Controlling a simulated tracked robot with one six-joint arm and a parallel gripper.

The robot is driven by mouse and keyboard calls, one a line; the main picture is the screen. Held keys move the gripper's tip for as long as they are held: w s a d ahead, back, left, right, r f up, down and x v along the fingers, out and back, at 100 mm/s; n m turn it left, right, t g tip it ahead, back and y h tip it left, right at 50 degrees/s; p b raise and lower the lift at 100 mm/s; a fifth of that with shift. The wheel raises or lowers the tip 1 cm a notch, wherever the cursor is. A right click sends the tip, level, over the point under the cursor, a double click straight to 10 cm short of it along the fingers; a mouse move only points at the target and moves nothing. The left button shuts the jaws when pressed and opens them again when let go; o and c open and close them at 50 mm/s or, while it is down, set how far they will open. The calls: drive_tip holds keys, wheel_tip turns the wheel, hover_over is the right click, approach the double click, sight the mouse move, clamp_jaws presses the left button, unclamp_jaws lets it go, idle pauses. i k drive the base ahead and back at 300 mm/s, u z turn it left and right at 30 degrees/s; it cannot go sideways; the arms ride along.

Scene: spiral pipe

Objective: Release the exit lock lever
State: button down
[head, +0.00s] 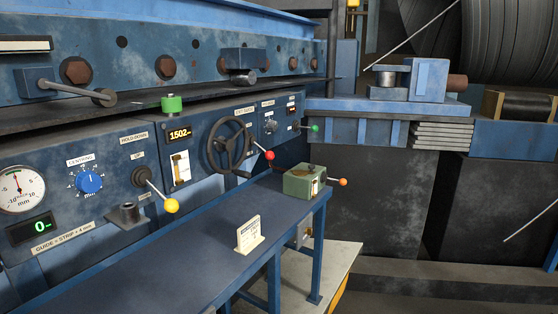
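Several ball-ended levers show in the head view, and I cannot tell for sure which one is the exit lock lever. A red-balled lever (264,151) sits beside the black handwheel (229,146), under a small label that seems to start with "EXIT". A green-balled lever (309,128) sticks out at the panel's right end. A yellow-balled lever (157,191) slants down to the right below the "HOLD-DOWN" label. An orange-tipped lever (337,181) projects right from a green box (304,181) on the bench. My gripper is not in view.
The blue bench (175,262) runs along the panel, with a small white sign (250,234) standing on it. The panel has a blue dial (89,182), a gauge (20,189) and a display reading 1502 (180,133). Dark floor (430,290) lies at right.

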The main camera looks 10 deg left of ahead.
sight(270, 155)
drive_tip(key=i, duration=1.45)
drive_tip(key=u, duration=2.4)
